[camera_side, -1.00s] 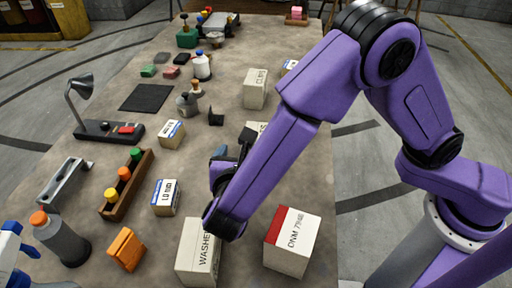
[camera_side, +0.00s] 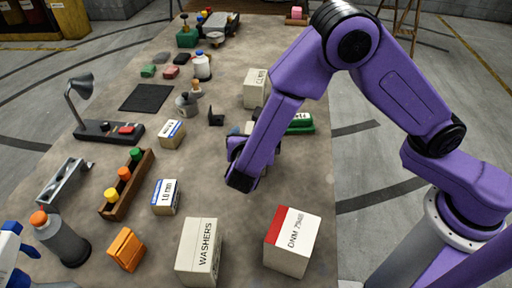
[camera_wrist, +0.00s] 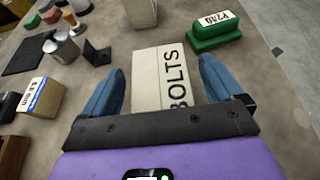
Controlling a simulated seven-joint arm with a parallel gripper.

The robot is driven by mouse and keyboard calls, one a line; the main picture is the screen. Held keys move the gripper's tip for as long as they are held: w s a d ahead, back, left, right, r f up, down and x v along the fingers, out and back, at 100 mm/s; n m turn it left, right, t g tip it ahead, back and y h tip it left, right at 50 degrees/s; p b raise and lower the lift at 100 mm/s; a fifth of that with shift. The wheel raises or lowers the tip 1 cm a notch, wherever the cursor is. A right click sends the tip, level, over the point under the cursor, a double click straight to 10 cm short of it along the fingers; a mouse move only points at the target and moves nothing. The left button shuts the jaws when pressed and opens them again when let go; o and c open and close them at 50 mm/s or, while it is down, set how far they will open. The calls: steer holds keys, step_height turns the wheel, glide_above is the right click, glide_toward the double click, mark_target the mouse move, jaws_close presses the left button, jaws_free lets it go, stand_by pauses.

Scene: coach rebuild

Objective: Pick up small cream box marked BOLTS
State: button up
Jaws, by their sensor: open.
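The small cream box marked BOLTS (camera_wrist: 160,78) stands on the table, straight ahead in the wrist view. It lies between the two blue fingers of my gripper (camera_wrist: 162,88), with its lower part hidden behind the dark gripper bar. My gripper is open, one finger on each side of the box; I cannot tell whether they touch it. In the side view my gripper (camera_side: 240,140) is mostly hidden by my purple forearm. Only a small cream part of the box (camera_side: 249,127) shows there, just beyond the wrist.
A green block labelled P240 (camera_wrist: 214,30) stands right of the box, and a cream carton (camera_wrist: 141,12) stands beyond it. A dark bracket (camera_wrist: 97,53) is at left. The WASHERS box (camera_side: 199,252) and a red-and-white box (camera_side: 292,240) stand at the near edge.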

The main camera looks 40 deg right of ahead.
steer(key=c, duration=1.5)
steer(key=shift+r, duration=0.15)
